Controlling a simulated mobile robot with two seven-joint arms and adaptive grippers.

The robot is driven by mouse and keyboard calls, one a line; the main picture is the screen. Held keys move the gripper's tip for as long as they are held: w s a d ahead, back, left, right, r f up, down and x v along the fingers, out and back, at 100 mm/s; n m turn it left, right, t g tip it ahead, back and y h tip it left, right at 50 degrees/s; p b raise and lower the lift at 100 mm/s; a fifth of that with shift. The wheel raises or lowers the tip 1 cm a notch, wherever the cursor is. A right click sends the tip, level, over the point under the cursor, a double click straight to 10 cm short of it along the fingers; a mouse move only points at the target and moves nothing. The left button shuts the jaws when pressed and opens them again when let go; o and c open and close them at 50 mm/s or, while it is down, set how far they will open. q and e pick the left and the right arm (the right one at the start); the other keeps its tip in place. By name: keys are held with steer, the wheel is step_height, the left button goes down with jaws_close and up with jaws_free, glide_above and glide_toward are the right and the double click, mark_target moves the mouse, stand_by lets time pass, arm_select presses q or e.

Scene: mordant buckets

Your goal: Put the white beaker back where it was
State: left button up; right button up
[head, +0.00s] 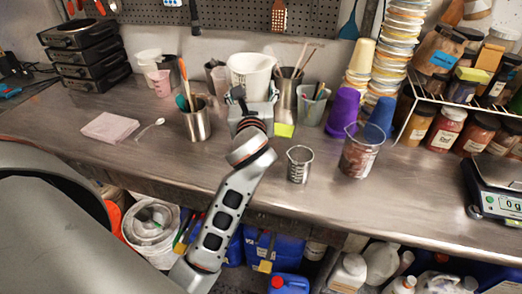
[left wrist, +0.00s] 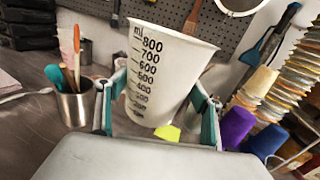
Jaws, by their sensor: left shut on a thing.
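The white beaker (head: 251,68), a tapered cup with black ml markings, is upright near the back of the steel counter in the head view. My left gripper (head: 252,96) is shut on it, reaching from the front. In the left wrist view the beaker (left wrist: 165,75) sits between the two fingers, with one finger on each side. Its lower end is partly hidden by the gripper, so I cannot tell whether it touches the counter. My right gripper is not in view.
A metal cup with utensils (head: 196,120) stands left of the gripper. A metal utensil holder (head: 285,100) stands close on the right. A small steel beaker (head: 299,164) and a clear beaker with brown contents (head: 358,155) are nearer the front. The front left counter is mostly clear.

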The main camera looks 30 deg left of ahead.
arm_select(q)
step_height(320, 180, down, 18)
steer(key=b, duration=0.4)
steer(key=shift+a+f, duration=0.1)
steer(key=shift+f, duration=0.3)
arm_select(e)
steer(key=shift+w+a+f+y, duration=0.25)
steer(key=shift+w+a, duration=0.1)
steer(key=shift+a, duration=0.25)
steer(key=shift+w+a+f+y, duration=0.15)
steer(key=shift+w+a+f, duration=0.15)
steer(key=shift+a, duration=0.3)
arm_select(q)
steer(key=shift+f, duration=0.2)
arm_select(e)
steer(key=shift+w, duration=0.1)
arm_select(q)
steer(key=o, duration=1.6)
steer(key=shift+o, duration=0.3)
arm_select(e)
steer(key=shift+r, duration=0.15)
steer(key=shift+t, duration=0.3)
